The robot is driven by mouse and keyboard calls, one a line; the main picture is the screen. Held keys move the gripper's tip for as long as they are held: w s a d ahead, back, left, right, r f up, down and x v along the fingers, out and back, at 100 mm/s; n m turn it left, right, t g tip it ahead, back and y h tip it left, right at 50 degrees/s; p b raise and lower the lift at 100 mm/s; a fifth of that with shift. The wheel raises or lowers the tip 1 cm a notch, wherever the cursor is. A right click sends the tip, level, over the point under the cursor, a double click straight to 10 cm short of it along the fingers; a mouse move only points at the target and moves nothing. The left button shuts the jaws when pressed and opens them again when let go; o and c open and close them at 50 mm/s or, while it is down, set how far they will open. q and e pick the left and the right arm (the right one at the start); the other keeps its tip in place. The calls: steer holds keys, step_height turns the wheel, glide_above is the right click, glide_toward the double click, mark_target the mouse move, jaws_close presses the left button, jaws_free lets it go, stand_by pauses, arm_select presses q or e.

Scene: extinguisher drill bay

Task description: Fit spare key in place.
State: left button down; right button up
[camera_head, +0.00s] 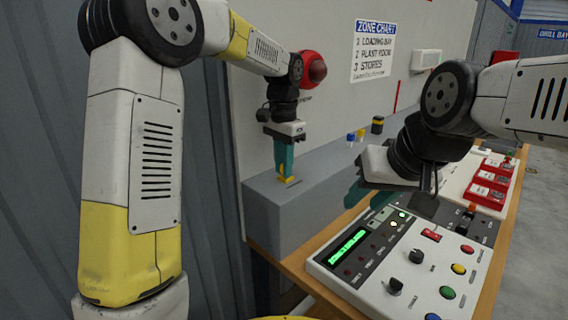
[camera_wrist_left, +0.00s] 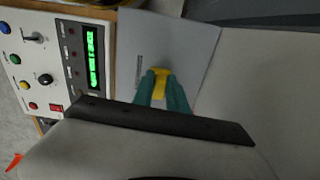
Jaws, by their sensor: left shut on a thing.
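My left gripper (camera_head: 286,172) points down over the near end of the grey ledge (camera_head: 274,222), its teal fingers shut on a small yellow piece, which I take to be the spare key (camera_head: 288,181). The key also shows between the fingertips in the left wrist view (camera_wrist_left: 159,72), above a pale grey surface. Its lower end is at or just above the ledge top; I cannot tell if it touches or sits in a slot. My right gripper (camera_head: 354,196) hangs over the bench beside the control panel; its teal fingers are partly hidden, so its opening is unclear.
The control panel (camera_head: 400,262) with a lit green display, knobs and coloured buttons stands in front. Small blue (camera_head: 350,137) and yellow (camera_head: 361,133) pieces and a black-and-yellow item (camera_head: 377,125) stand farther along the ledge. Red boxes (camera_head: 489,181) lie at right. A wall rises behind the ledge.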

arm_select(q)
steer(key=shift+f, duration=0.2)
steer(key=c, duration=0.9)
jaws_free()
steer(key=shift+r, duration=3.55)
